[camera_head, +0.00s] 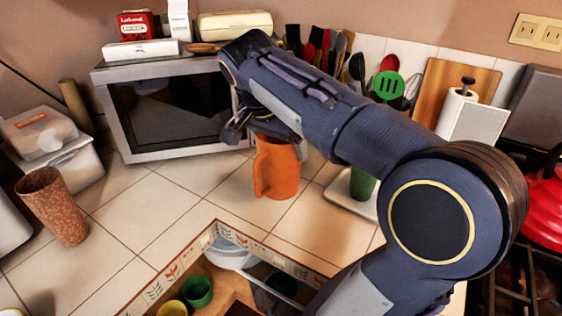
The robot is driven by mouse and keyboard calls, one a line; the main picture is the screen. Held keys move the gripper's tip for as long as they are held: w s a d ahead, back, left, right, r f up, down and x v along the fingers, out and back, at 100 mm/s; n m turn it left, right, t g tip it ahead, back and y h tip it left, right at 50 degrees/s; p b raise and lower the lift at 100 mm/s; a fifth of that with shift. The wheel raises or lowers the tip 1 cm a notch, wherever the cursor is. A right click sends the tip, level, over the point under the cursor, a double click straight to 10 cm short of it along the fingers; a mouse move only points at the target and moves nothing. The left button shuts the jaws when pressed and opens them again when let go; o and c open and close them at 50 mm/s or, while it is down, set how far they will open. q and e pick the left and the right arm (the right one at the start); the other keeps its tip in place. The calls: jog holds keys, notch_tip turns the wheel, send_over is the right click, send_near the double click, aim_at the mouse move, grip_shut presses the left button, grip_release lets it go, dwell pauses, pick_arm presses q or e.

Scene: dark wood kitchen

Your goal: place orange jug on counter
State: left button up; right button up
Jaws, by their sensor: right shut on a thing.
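The orange jug (279,168) is upright over the tiled counter (212,193), in front of the microwave's right side. Its handle faces left. I cannot tell whether its base touches the tiles. My right gripper (246,133) is at the jug's top left and is shut on it. My right arm comes from the lower right and hides part of the jug's rim. My left gripper is out of view.
A microwave (165,112) with boxes on top stands behind. A brown cup (53,205) stands at the left. In front, an open drawer holds green (197,291) and yellow cups. A red kettle (545,205) is at the right. Tiles left of the jug are clear.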

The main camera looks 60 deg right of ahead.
jog(key=shift+w+d+f, duration=0.25)
jog(key=shift+d+f, duration=0.1)
jog(key=shift+f, duration=0.2)
jog(key=shift+w+d+f, duration=0.2)
jog(key=shift+d+f, duration=0.15)
jog(key=shift+f, duration=0.15)
jog(key=shift+w+d+f+b, duration=0.15)
jog(key=shift+f+b, duration=0.15)
jog(key=shift+f, duration=1.4)
